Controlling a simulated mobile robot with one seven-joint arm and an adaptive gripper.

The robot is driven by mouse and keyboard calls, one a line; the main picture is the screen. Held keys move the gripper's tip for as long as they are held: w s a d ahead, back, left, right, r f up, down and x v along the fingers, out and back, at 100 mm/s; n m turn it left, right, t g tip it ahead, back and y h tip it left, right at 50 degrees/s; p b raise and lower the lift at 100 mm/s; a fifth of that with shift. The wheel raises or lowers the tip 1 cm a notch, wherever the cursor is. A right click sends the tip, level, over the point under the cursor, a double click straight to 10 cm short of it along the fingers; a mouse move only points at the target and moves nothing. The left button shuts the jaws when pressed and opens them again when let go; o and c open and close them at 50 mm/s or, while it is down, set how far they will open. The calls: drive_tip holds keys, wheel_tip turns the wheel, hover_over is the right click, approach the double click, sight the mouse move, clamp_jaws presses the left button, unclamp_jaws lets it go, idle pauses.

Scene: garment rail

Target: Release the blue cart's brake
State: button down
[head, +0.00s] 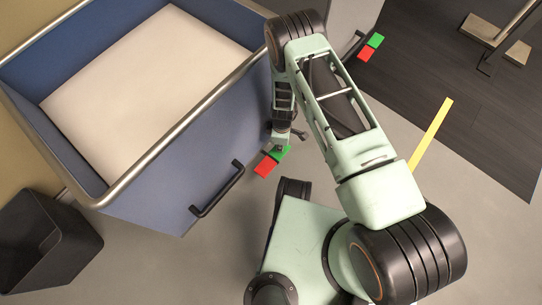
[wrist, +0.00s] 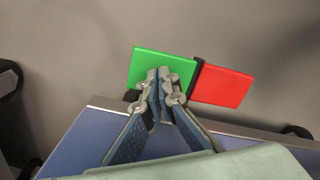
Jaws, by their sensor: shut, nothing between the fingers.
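The blue cart (head: 165,185) stands at the left in the head view, with a metal rim and a pale load inside. Its brake pedal has a red half (head: 265,167) and a green half (head: 284,152) low at the cart's right corner. In the wrist view the green half (wrist: 150,66) is on the left and the red half (wrist: 224,86) on the right, with a dark divider between them. My gripper (wrist: 158,74) is shut and empty, its fingertips over the green half. I cannot tell whether they touch it. In the head view my gripper (head: 281,135) partly hides the green half.
A black handle (head: 217,190) sticks out from the blue cart's side. A black bin (head: 45,245) stands at the lower left. Another red and green pedal (head: 371,47) is on a grey cart behind my arm. A yellow strip (head: 430,133) marks the open floor at the right.

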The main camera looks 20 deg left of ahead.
drive_tip(key=shift+f, duration=0.3)
drive_tip(key=shift+r+p, duration=2.15)
drive_tip(key=shift+r, duration=1.4)
